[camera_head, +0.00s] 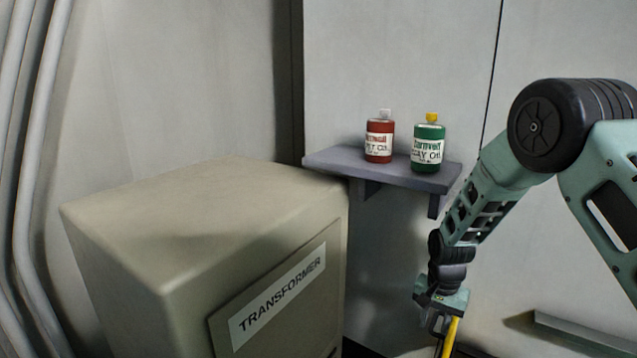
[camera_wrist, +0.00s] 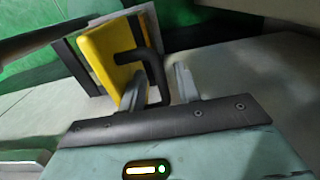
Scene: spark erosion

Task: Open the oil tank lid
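The oil tank lid (camera_wrist: 105,55) is a yellow plate with a black bar handle (camera_wrist: 154,70) in the wrist view. It stands tilted out from a dark-framed opening in a green surface. My gripper (camera_wrist: 158,90) is open, with one finger on each side of the handle's bar. A gap shows between the bar and the right finger; whether the left finger touches the lid or handle I cannot tell. In the head view my gripper (camera_head: 440,322) points down at the lower edge, beside the lid's narrow yellow edge (camera_head: 451,336). The tank's body is out of that view.
A beige transformer cabinet (camera_head: 180,220) fills the lower left. A grey wall shelf (camera_head: 395,171) holds a red oil bottle (camera_head: 379,142) and a green oil bottle (camera_head: 427,148), left of my arm. Grey pipes run down the far left wall.

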